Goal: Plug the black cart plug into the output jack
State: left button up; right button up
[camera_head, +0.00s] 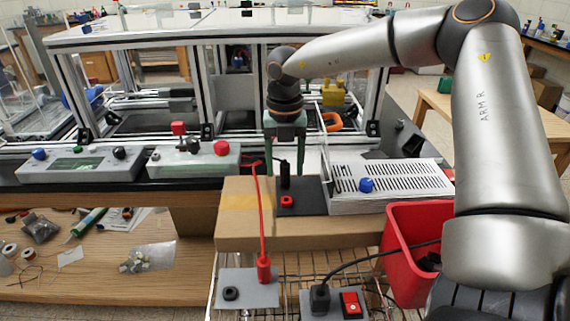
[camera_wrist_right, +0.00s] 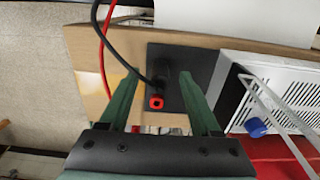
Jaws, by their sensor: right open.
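A black plug (camera_head: 285,178) stands upright on a dark plate (camera_head: 312,196) on the cardboard box, just behind a red jack (camera_head: 287,201). In the right wrist view the plug (camera_wrist_right: 160,86) has a black cable on it, and the red jack (camera_wrist_right: 156,102) is just below. Whether the plug is fully seated cannot be told. My right gripper (camera_head: 286,172) is open, its green fingers pointing down on either side of the plug. Another black plug (camera_head: 320,299) with a black cable sits on a grey block in the wire cart. My left gripper is not in view.
A white slotted unit (camera_head: 388,180) with a blue knob stands right of the plate. A red plug (camera_head: 263,268) with a red cable is on a grey block in front. A red bin (camera_head: 406,252) is at the right. Instrument boxes (camera_head: 80,166) line the bench at left.

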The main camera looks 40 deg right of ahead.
notch_tip(320, 180, up, 12)
jog(key=shift+r, duration=0.25)
dwell(0.5)
dwell(0.6)
